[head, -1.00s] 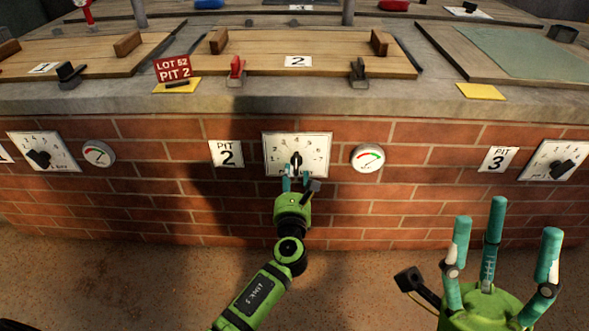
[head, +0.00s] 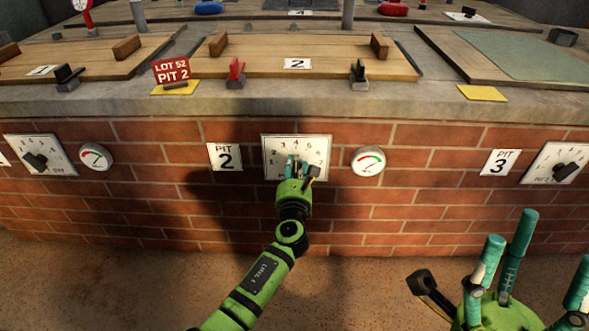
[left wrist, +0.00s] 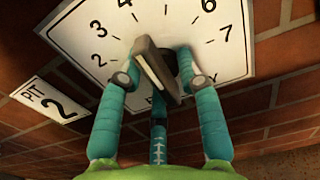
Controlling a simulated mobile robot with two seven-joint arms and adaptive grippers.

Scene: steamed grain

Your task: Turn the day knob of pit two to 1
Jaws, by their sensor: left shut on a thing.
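The day dial of pit two is a white plate (head: 318,145) with black numbers on the brick wall, beside the PIT 2 sign (head: 225,157). My left gripper (head: 299,166) is at the dial and covers most of its knob in the head view. In the left wrist view the dark knob (left wrist: 155,68) is between the teal fingers of the left gripper (left wrist: 156,72), which is shut on it. The knob's bar slants from upper left to lower right there. One finger and the knob hide part of the plate. My right gripper (head: 527,256) is open and empty at the lower right.
A round gauge (head: 368,160) is right of the dial. Other dials flank it: one at left (head: 40,155) and one by the PIT 3 sign (head: 499,162). A concrete ledge (head: 300,100) with a red clamp (head: 236,74) and wooden lids is above. The floor in front is clear.

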